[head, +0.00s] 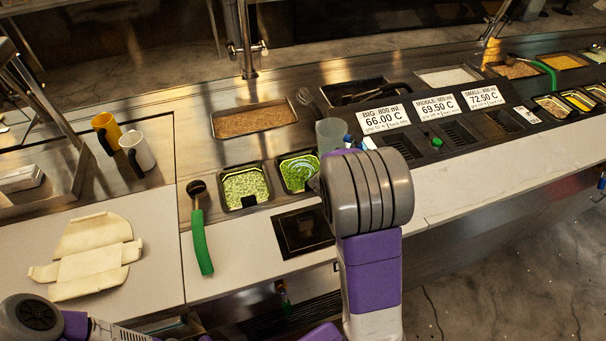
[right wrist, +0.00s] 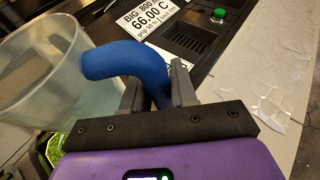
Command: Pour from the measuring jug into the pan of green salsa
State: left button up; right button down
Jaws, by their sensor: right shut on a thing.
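The measuring jug (head: 330,134) is translucent with a blue handle, and it is just behind and right of the pan of green salsa. In the right wrist view the jug (right wrist: 22,88) is at the left, with pale, clear-looking contents. My right gripper (right wrist: 160,88) is shut on the jug's blue handle (right wrist: 112,60). In the head view my right arm hides this gripper. The pan of green salsa (head: 298,172) is bright green, set into the counter; a bit of green (right wrist: 55,150) shows below the jug in the right wrist view. My left gripper is out of view.
A paler green pan (head: 245,186) lies left of the salsa, then a green-handled ladle (head: 201,240). A brown-filled tray (head: 250,120) and a whisk (head: 307,98) lie behind. Price signs (head: 384,117) stand right. Mugs (head: 137,150) and flat tan pieces (head: 92,256) are at left.

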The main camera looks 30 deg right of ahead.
aim_at(359, 148)
jog(key=shift+r+m+y+p, duration=0.3)
jog(key=shift+r+m+p, duration=0.1)
jog(key=shift+r+p, duration=1.3)
jog(key=shift+f, duration=0.2)
